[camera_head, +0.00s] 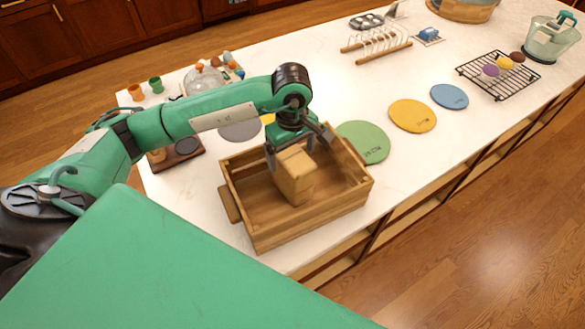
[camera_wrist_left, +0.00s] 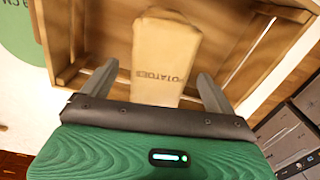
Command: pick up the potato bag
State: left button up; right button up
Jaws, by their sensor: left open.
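The potato bag (camera_head: 296,178) is a tan paper-like block standing in a wooden crate (camera_head: 262,238) on the white counter. In the left wrist view the bag (camera_wrist_left: 163,50) shows the word "POTATOES", partly legible. My left gripper (camera_head: 291,150) reaches down into the crate from above, at the top of the bag. In the left wrist view its two fingers (camera_wrist_left: 153,88) are apart, one on each side of the bag's near end. A gap shows between each finger and the bag. The bag's underside is hidden. My right gripper is not in view.
Green (camera_head: 364,141), yellow (camera_head: 412,116) and blue (camera_head: 449,96) discs lie on the counter to the right. A toast rack (camera_head: 377,43) and a wire cooling rack (camera_head: 500,76) stand farther back. Clear counter lies between them.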

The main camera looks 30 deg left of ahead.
pick_arm(q)
jog(key=shift+f, duration=0.45)
jog(key=shift+f+p, duration=0.25)
jog(key=shift+p, duration=0.2)
notch_tip(320, 180, down, 4)
jog(key=p, duration=0.2)
jog(key=shift+s+d+r+p, duration=0.1)
jog(key=shift+p, duration=0.2)
jog(key=shift+f, duration=0.4)
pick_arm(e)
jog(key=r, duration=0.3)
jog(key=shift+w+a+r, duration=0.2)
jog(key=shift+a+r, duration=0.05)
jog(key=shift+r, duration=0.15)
pick_arm(q)
jog(key=c, duration=1.5)
jog(key=shift+c, duration=0.5)
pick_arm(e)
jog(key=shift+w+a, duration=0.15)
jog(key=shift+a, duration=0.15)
